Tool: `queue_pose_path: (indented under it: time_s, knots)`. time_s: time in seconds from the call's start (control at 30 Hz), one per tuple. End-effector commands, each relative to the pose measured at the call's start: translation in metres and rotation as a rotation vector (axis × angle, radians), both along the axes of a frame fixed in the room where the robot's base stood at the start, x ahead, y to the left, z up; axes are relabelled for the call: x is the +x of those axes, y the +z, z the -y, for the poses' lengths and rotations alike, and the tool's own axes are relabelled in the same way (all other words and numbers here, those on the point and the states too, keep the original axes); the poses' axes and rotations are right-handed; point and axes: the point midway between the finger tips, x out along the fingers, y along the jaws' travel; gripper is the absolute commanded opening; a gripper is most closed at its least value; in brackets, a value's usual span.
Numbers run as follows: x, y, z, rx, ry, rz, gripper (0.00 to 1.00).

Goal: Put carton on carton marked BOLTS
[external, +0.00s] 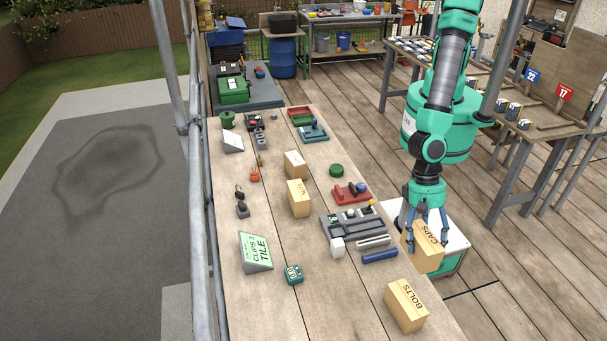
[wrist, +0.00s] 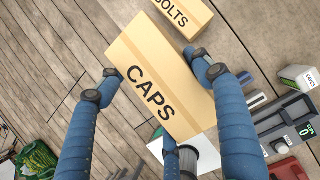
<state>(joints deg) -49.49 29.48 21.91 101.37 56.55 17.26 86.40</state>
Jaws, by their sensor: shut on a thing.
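My gripper (external: 428,217) is shut on a tan carton marked CAPS (external: 429,249). In the external view it holds this carton beyond the right edge of the bench, level with the bench's front part. In the wrist view the CAPS carton (wrist: 155,85) fills the middle, with blue fingers on both sides of it. The carton marked BOLTS (external: 405,307) stands on the bench near its front right edge, apart from the held carton. In the wrist view the BOLTS carton (wrist: 183,14) shows at the top. Nothing is seen on top of it.
The wooden bench (external: 317,293) has bare room left of the BOLTS carton. A grey tray (external: 355,225), a blue bar (external: 380,255) and a white block (external: 337,246) lie behind that carton. Two more tan cartons, one marked NUTS (external: 298,198), stand farther back. A CLIPS TILE sign (external: 256,252) stands left.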

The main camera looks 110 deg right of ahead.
Motion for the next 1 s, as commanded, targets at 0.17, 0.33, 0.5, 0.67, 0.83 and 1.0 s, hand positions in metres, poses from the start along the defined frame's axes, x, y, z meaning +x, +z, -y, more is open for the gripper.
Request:
queue_pose_path:
  time_s: [0.17,0.33,0.5,0.67,0.83,1.0]
  knots:
    - [0.014,0.000,-0.019,0.001,0.001,0.001,0.22]
    - [0.027,-0.002,-0.035,0.001,0.001,0.002,0.22]
    - [0.039,-0.004,-0.052,0.001,0.000,0.001,0.22]
    - [0.052,-0.006,-0.068,0.002,0.000,0.002,0.22]
    - [0.063,-0.008,-0.084,0.001,0.001,0.000,0.22]
    - [0.071,-0.010,-0.095,0.001,0.001,0.001,0.22]
